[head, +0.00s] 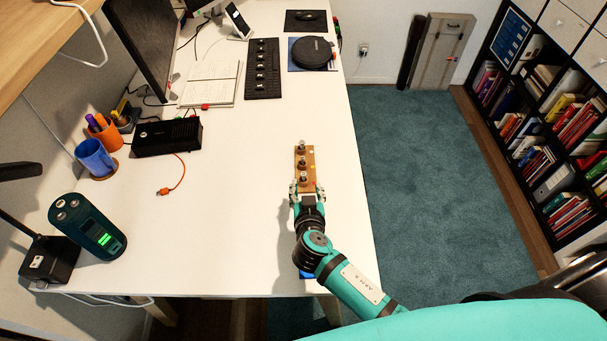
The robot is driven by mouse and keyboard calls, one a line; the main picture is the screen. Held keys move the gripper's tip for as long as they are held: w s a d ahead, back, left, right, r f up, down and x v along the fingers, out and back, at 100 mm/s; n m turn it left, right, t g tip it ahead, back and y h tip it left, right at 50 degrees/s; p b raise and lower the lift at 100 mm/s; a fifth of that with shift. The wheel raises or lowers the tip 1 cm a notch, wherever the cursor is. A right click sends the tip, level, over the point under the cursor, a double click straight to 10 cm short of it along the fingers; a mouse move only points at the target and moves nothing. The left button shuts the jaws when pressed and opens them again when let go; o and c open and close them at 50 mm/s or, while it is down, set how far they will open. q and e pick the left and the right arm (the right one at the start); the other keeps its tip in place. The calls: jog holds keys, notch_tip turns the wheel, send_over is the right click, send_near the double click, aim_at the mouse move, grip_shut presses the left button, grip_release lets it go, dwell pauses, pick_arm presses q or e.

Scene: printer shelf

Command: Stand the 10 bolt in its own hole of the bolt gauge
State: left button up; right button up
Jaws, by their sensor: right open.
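The bolt gauge (311,168) is a narrow brown wooden block lying lengthwise on the white desk, near its right edge. Metal bolts show in a row along it: one at the far end (302,146), one in the middle (303,163) and one nearer me (303,177). Size marks are too small to read, so I cannot tell which is the 10 bolt. My right gripper (306,188) is open at the near end of the gauge, its fingers apart on either side. It hides that end, and I cannot tell whether it touches anything. My left gripper is not in view.
A black box (167,137) with an orange cable (178,178) lies to the left. A dark green device (88,227) stands front left. A keyboard (263,68) and a round black device (312,53) lie farther back. The desk left of the gauge is clear.

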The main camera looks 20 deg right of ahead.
aim_at(304, 176)
jog(key=x, duration=0.2)
jog(key=p+x, duration=0.1)
jog(key=x, duration=0.2)
jog(key=shift+w+a+r, duration=0.1)
jog(key=shift+w+a, duration=0.1)
jog(key=shift+w, duration=0.05)
jog(key=shift+w+d+f+p, duration=0.1)
jog(key=shift+w+f+p, duration=0.15)
jog(key=shift+w+p, duration=0.1)
grip_shut()
